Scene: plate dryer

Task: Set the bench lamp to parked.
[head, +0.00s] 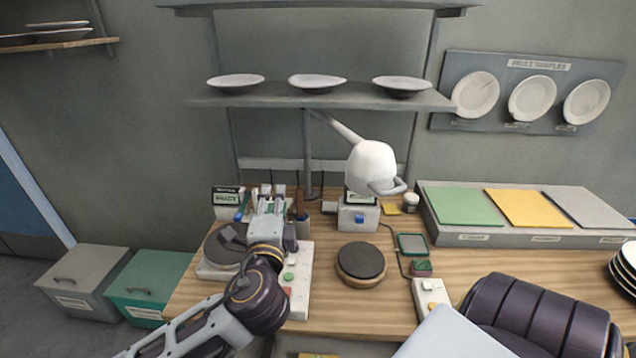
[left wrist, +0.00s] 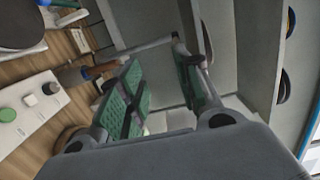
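The bench lamp (head: 371,163) has a white rounded head with a loop handle (head: 388,187) at its lower right. Its slanting arm (head: 338,127) runs up left to a grey upright post under the plate shelf. The lamp head hangs over the back middle of the bench. My left gripper (head: 266,200) is over the back left of the bench, left of and below the lamp head and apart from it. In the left wrist view its two green-padded fingers (left wrist: 160,90) stand apart, with nothing held between them. My right gripper is not in view; only dark and pale parts of that arm show.
A shelf (head: 300,96) with three plates runs above the lamp. A dark round turntable (head: 360,262) sits mid-bench. A white box (head: 357,216) with a blue button stands below the lamp head. A white button panel (head: 297,275) lies beside my left arm. Colored trays (head: 460,206) are at right.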

